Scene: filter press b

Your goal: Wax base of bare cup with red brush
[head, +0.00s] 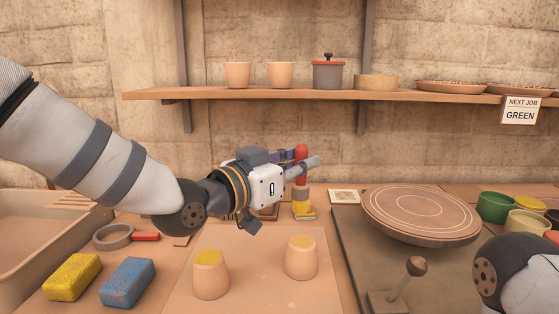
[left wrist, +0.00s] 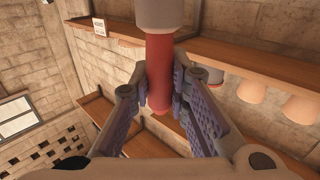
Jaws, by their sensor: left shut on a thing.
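My left gripper (head: 304,165) is shut on the red handle of the brush (head: 301,152). The brush is upright, with a pale ferrule and yellow lower end behind the cups. In the left wrist view the red handle (left wrist: 159,75) is between the two fingers. Two clay cups stand upside down on a pale board in front. The left cup (head: 210,280) has a clear yellow patch on its base. The right cup (head: 301,262) has a duller, tan-yellow top. The gripper is above and behind the right cup, apart from it. My right gripper is out of view.
Several small bowls, including a green one (head: 495,207), are at far right.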

